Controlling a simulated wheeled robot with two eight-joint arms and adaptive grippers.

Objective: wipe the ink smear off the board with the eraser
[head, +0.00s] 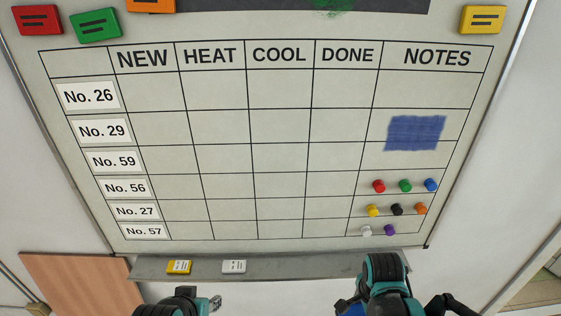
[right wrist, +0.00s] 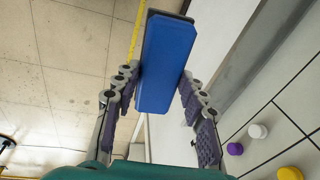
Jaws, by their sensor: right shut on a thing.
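The whiteboard (head: 222,122) carries a printed table. A blue ink smear (head: 415,132) lies in its NOTES column, beside row No. 29 and reaching over the line below. In the right wrist view my right gripper (right wrist: 160,78) is shut on a blue eraser (right wrist: 167,65) with a dark back. A bit of the eraser also shows at the bottom of the head view, beside my right arm, below the board's lower right part and away from the smear. My left gripper (head: 215,303) shows only partly at the bottom edge, below the tray; its opening is unclear.
Several coloured magnets sit in the lower NOTES cells below the smear, including a red one (head: 379,186) and a purple one (head: 390,229). A tray (head: 325,267) along the board's bottom holds a yellow piece (head: 179,267) and a white piece (head: 234,267).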

